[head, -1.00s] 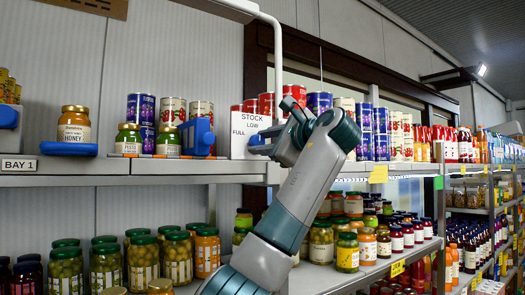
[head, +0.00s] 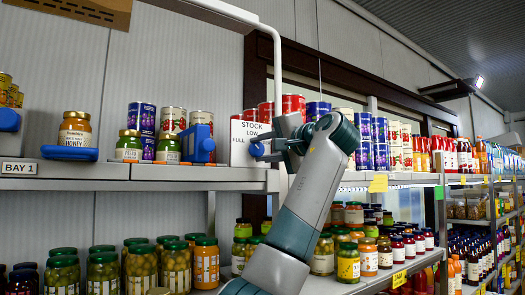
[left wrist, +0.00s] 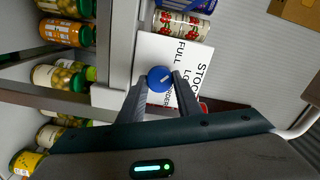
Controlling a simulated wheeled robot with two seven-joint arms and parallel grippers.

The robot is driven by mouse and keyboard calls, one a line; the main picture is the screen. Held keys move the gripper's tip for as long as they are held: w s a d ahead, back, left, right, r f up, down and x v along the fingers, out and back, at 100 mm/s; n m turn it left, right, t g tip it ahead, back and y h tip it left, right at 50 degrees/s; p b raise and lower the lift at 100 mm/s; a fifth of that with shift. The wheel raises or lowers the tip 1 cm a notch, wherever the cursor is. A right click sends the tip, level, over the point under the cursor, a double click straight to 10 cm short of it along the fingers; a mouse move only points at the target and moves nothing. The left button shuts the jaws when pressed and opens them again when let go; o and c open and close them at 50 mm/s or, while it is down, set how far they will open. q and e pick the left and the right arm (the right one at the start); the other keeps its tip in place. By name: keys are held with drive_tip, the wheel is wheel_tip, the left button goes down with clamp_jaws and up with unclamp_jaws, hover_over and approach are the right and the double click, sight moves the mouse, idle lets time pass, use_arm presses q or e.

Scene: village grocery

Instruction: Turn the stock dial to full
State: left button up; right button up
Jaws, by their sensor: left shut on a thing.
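The stock dial is a round blue knob (head: 257,150) on a white sign card (head: 240,152) at the shelf front, in the middle of the head view. The card reads STOCK, LOW and FULL. In the left wrist view, the dial (left wrist: 160,78) sits between the two fingertips of my left gripper (left wrist: 160,86), which is shut on it. A short pale mark shows on its face. In the head view, my left gripper (head: 268,150) reaches the dial from the right and hides part of the card. My right gripper is not in view.
A honey jar (head: 75,130) stands on a blue holder (head: 70,153) at left. Another blue block (head: 198,144) sits on the shelf edge (head: 140,172) left of the card. Cans and jars crowd the shelves behind and below my arm.

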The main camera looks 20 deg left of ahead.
use_arm(q)
drive_tip(key=shift+f+n, duration=0.15)
drive_tip(key=shift+n, duration=0.85)
drive_tip(key=shift+o, duration=0.2)
drive_tip(key=o, duration=1)
drive_tip(key=shift+s+d, duration=0.1)
